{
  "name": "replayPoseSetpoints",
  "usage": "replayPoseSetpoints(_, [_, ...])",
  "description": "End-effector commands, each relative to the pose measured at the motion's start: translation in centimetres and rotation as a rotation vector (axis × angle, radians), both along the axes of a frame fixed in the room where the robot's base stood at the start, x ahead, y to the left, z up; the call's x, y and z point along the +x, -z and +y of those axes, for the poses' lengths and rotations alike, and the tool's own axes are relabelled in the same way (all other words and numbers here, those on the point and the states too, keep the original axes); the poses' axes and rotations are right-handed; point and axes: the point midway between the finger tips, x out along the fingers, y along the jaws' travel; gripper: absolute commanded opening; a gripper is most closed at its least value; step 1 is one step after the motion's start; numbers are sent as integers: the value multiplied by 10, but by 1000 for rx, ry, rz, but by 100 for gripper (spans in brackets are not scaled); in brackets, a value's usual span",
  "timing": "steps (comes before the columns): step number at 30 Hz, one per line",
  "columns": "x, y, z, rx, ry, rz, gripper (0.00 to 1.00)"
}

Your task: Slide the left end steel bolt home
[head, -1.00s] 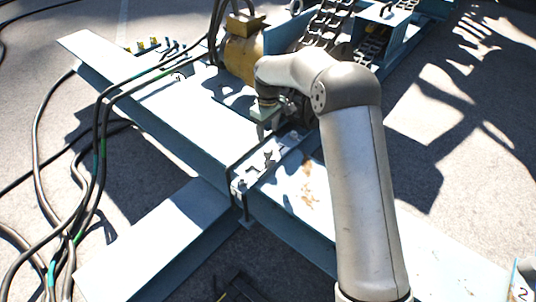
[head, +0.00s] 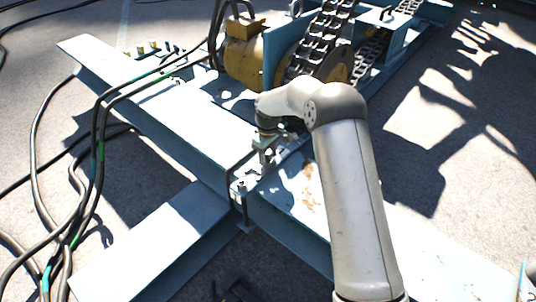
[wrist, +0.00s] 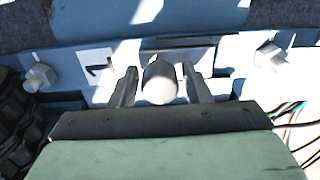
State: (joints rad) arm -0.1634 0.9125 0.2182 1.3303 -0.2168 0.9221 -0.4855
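My gripper (head: 268,160) points down at the bolt plate (head: 246,184) across the pale blue beam. In the wrist view its two fingers (wrist: 160,88) stand on either side of a rounded steel knob (wrist: 160,82), which looks like part of a bolt. Narrow gaps show between knob and fingers, so the gripper is open around it and not clamped. A label with the numeral 1 (wrist: 96,66) is left of the fingers. The bolt's shank and its hole are hidden. In the head view the knob is hidden by my gripper and arm.
Hex-headed fasteners sit left (wrist: 40,77) and right (wrist: 270,57) of the fingers. A yellow motor (head: 243,55) and a chain reel (head: 322,45) stand behind my arm. Black cables (head: 98,150) hang over the beam at left. The beam's near right part is clear.

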Motion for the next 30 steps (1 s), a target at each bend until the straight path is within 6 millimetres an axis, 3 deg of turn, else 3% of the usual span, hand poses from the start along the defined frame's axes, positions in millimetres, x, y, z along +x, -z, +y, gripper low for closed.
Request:
replayPoseSetpoints(1, [0, 0, 0, 0, 0, 0, 28])
replayPoseSetpoints(4, [0, 0, 0, 0, 0, 0, 0])
replayPoseSetpoints(8, [-3, -1, 2, 0, -1, 0, 0])
replayPoseSetpoints(18, [-42, -1, 33, 0, -1, 0, 0])
replayPoseSetpoints(26, [-45, 0, 35, 2, 0, 4, 0])
replayPoseSetpoints(27, [-45, 0, 35, 2, -1, 4, 34])
replayPoseSetpoints(29, [-45, 0, 35, 2, -1, 5, 50])
replayPoseSetpoints(30, [-45, 0, 35, 2, -1, 4, 53])
